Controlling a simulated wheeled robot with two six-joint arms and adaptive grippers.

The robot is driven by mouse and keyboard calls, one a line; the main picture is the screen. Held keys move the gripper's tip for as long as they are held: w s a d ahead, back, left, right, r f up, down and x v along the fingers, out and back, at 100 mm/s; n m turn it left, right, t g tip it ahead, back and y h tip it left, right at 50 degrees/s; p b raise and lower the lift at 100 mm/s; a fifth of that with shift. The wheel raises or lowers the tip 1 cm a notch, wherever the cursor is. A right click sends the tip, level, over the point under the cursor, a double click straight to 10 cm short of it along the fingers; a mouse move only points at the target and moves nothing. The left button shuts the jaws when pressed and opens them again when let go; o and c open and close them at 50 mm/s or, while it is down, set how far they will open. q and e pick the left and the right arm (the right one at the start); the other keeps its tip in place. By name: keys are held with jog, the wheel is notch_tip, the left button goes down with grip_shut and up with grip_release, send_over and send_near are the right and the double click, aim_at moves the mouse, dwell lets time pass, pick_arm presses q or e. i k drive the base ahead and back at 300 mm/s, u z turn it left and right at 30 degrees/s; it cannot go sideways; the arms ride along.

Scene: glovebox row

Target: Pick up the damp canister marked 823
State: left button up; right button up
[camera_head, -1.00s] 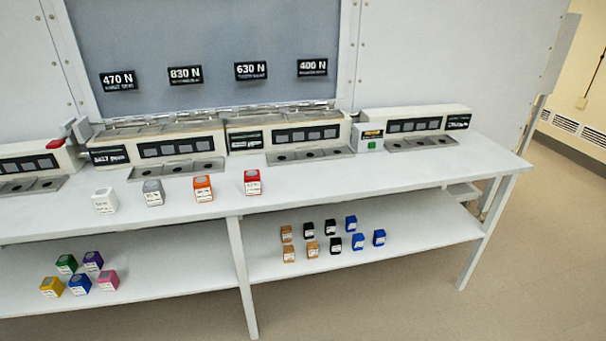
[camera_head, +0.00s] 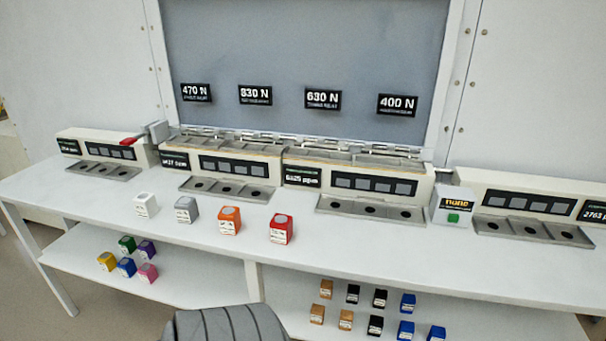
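On the bench top stand a white canister (camera_head: 146,205), a grey canister (camera_head: 187,210), an orange canister (camera_head: 230,221) and a red canister (camera_head: 281,229). Each has a pale label on its front. The print is too small to read, so I cannot tell which one is marked 823 or which is damp. More small canisters stand on the lower shelf: a green one (camera_head: 127,244), a purple one (camera_head: 147,249), a yellow one (camera_head: 107,261), a blue one (camera_head: 127,267) and a pink one (camera_head: 148,273). Neither gripper is in view.
Units with trays line the bench (camera_head: 380,248), including a middle one (camera_head: 370,208). Tan canisters (camera_head: 326,289), black canisters (camera_head: 379,298) and blue canisters (camera_head: 407,303) stand lower right. A dark ribbed shape (camera_head: 225,325) covers the bottom edge.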

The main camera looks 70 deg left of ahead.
aim_at(282, 225)
jog(key=u, duration=0.8)
jog(key=i, duration=0.9)
jog(key=u, duration=0.95)
